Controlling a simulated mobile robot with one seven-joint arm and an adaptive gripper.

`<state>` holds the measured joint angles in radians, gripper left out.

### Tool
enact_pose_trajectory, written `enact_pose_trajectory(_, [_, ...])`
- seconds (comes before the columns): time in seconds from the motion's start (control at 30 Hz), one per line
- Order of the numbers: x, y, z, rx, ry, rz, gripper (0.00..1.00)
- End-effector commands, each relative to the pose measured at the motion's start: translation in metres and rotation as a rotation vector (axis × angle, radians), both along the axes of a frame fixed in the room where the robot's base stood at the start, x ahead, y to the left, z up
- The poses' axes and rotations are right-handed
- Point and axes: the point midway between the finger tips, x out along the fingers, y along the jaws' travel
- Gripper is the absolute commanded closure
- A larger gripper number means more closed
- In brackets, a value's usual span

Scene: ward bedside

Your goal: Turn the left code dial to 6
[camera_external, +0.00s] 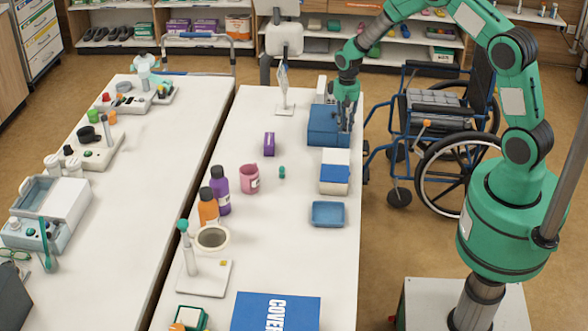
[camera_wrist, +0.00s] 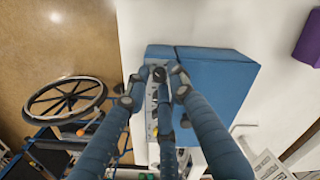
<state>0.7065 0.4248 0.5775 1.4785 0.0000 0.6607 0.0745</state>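A blue box (camera_external: 323,132) stands at the far right edge of the right-hand table. In the wrist view the box (camera_wrist: 215,85) has a narrow grey panel (camera_wrist: 152,118) along its left side, with small dark fittings on it. I cannot make out the dials' numbers. My gripper (camera_external: 346,127) points down over the box's right side. In the wrist view its fingertips (camera_wrist: 158,76) are close together at the panel's top end, and they hide what lies between them. I cannot tell whether they touch a dial.
A white-and-blue box (camera_external: 334,172) and a blue tray (camera_external: 328,214) stand nearer along the same table edge. A purple box (camera_external: 269,144) lies left of the blue box. A wheelchair (camera_external: 437,120) stands right of the table. The table's far middle is mostly clear.

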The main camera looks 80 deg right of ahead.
Motion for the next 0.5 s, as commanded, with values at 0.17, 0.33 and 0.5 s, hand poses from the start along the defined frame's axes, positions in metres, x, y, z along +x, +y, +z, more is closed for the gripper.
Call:
enact_pose_trajectory(0.17, [0.0001,-0.0001,0.0000,0.000,0.000,0.095,0.76])
enact_pose_trajectory(0.33, [0.0000,0.0000,-0.0001,0.000,0.000,0.219,0.76])
enact_pose_trajectory(0.5, [0.0001,0.0004,-0.0002,0.000,0.000,0.352,0.76])
